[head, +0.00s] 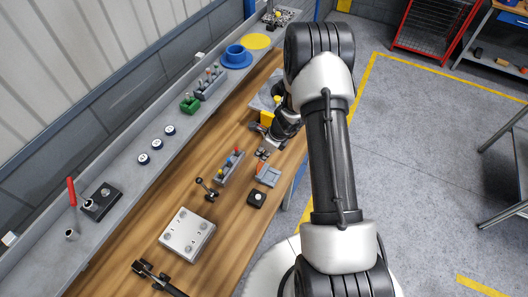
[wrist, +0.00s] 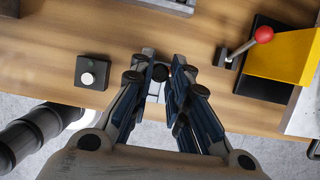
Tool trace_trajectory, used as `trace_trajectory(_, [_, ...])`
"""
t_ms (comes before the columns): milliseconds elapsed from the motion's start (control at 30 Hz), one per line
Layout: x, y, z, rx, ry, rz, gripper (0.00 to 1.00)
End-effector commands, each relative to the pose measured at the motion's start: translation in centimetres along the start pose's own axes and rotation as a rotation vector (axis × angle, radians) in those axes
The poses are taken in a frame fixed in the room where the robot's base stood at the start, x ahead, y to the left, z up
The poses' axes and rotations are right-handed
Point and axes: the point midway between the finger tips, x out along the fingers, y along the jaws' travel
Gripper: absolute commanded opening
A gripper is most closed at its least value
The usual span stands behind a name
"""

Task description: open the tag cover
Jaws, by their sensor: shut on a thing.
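My gripper (wrist: 161,72) reaches down over the wooden bench, its fingertips close together on a small part at the bench edge. A dark round piece and a pale grey-blue part (wrist: 155,91) show between the fingers. I take this to be the tag cover, but the fingers hide most of it. In the head view my gripper (head: 263,152) is just beyond a small grey-blue holder (head: 267,176) with an orange-red piece on it. I cannot tell how far the cover is open.
A black box with a white button (wrist: 92,78) is left of my gripper in the wrist view. A yellow box (wrist: 282,50) with a red-knobbed lever (wrist: 263,35) is at right. A grey rack (head: 228,170) with coloured knobs and a pale plate (head: 187,232) stand on the bench.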

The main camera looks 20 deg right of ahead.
Motion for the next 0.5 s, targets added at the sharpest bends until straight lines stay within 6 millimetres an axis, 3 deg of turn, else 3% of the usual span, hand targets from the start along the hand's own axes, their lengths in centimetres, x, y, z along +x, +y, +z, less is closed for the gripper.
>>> trace_trajectory(100, [0.26,0.27,-0.04,0.0,0.001,0.006,0.0])
trace_trajectory(133, [0.27,0.28,-0.05,0.0,0.001,0.006,0.17])
trace_trajectory(400, [0.16,0.19,-0.08,0.0,0.001,0.004,0.35])
trace_trajectory(500, [0.13,0.16,-0.08,0.0,0.001,0.004,0.37])
